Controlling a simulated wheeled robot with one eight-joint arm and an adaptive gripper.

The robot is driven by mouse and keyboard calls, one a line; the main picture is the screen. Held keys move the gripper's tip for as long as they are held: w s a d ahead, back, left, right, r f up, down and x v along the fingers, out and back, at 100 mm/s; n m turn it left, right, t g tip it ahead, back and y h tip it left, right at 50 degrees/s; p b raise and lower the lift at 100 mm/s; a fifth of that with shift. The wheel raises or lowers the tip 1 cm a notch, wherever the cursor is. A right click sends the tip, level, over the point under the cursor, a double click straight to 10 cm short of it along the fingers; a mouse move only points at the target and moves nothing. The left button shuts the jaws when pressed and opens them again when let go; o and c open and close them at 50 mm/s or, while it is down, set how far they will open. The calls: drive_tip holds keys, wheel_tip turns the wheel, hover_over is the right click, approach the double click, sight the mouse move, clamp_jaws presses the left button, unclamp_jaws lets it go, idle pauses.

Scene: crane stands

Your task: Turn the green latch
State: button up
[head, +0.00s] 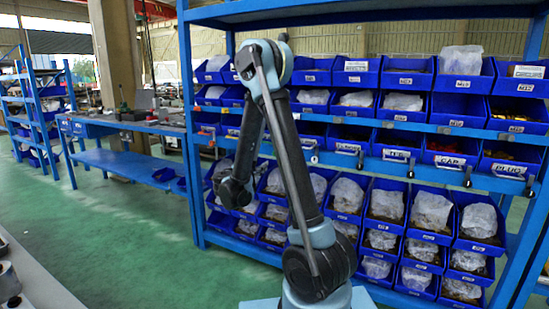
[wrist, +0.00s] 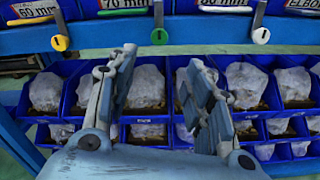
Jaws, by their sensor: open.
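The green latch (wrist: 159,36) hangs from the blue shelf beam in the upper middle of the wrist view, under the "70 mm" label. Its handle points up from a round green knob. My gripper (wrist: 158,66) is open and empty, its two fingers spread below the latch in the picture, with no contact visible. In the head view my gripper (head: 234,188) is at the left of my arm, in front of the rack. The latches there are too small for me to tell which is green.
A yellow latch (wrist: 61,43) is to the left of the green one and a white latch (wrist: 261,36) to the right. Blue bins (wrist: 146,88) with bagged contents fill the rack below the beam. A blue workbench (head: 122,124) stands at the left, with open green floor before it.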

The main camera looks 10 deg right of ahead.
drive_tip(key=x, duration=1.7)
drive_tip(key=shift+w+f, duration=0.1)
drive_tip(key=shift+w, duration=0.05)
drive_tip(key=c, duration=1.1)
